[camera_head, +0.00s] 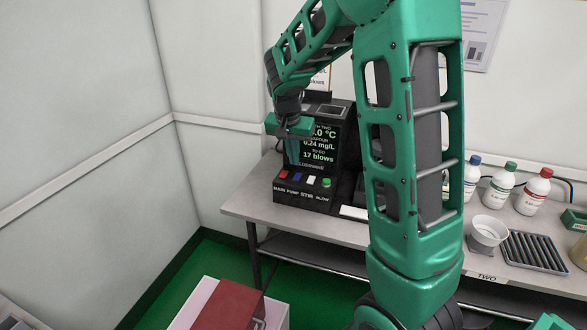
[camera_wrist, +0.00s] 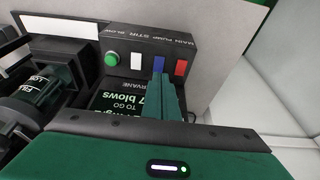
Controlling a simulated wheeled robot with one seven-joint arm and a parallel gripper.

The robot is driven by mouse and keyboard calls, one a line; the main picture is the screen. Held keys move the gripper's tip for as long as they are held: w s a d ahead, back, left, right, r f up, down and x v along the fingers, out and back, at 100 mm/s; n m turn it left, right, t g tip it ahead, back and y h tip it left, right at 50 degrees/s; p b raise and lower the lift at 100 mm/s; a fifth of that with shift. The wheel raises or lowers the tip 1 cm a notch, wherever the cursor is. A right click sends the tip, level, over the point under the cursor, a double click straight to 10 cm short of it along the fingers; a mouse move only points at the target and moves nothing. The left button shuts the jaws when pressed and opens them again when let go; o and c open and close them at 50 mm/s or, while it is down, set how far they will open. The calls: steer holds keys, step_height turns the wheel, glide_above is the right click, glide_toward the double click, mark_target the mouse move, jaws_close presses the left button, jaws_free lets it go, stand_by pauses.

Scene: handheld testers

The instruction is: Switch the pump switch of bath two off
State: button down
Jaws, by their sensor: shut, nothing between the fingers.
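The bath two unit (camera_head: 343,137) is a black box with a lit display on the bench. Its sloping front panel carries a red MAIN switch (camera_head: 283,173), a blue PUMP switch (camera_head: 297,176), a white STIR switch (camera_head: 311,179) and a green BLOW button (camera_head: 326,182). My gripper (camera_head: 292,164) is shut and empty, in front of the display just above the panel. In the wrist view the shut fingertips (camera_wrist: 161,80) are right at the blue PUMP switch (camera_wrist: 158,63), partly covering its lower end. I cannot tell whether they touch it or which way it is set.
The red MAIN switch (camera_wrist: 181,67) and white STIR switch (camera_wrist: 137,61) stand close on either side of the fingers. Bottles (camera_head: 502,185), a white bowl (camera_head: 489,232) and a dark ribbed rack (camera_head: 535,251) stand on the bench's right. A red-topped box (camera_head: 229,305) stands in front.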

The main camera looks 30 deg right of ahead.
steer(key=v, duration=0.7)
steer(key=shift+r, duration=0.2)
steer(key=shift+s+a, duration=0.1)
steer(key=shift+w+d+r, duration=0.2)
steer(key=shift+d, duration=0.55)
